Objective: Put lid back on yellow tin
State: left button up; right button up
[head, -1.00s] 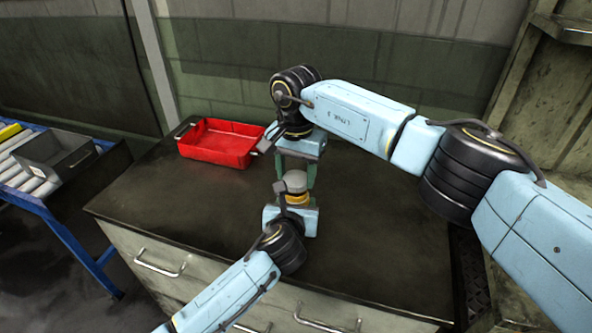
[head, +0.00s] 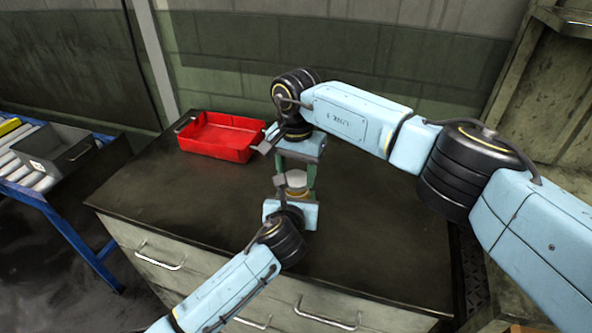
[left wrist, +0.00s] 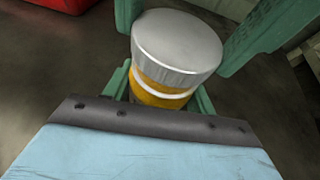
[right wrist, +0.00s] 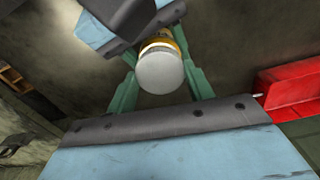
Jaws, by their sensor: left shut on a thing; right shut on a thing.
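The yellow tin (left wrist: 160,92), with a white band around it, is held by my left gripper (head: 297,194) above the worktop. The grey round lid (left wrist: 178,42) is at the tin's top, roughly in line with it. In the left wrist view they look touching or nearly so; whether the lid is fully seated I cannot tell. My right gripper (right wrist: 161,75) is shut on the lid, its green fingers at either side. The lid also shows in the head view (head: 296,180), between the two facing grippers. The tin's lower part is hidden by my left gripper.
A red tray (head: 217,146) stands at the back left of the dark worktop (head: 390,235). A grey bin (head: 58,152) sits on a roller conveyor at the far left. The worktop to the right of my grippers is clear.

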jog(key=shift+f, duration=0.35)
jog(key=m, duration=0.9)
jog(key=shift+m, duration=0.4)
jog(key=o, duration=0.9)
jog(key=shift+f, duration=0.1)
jog(key=shift+s, duration=0.1)
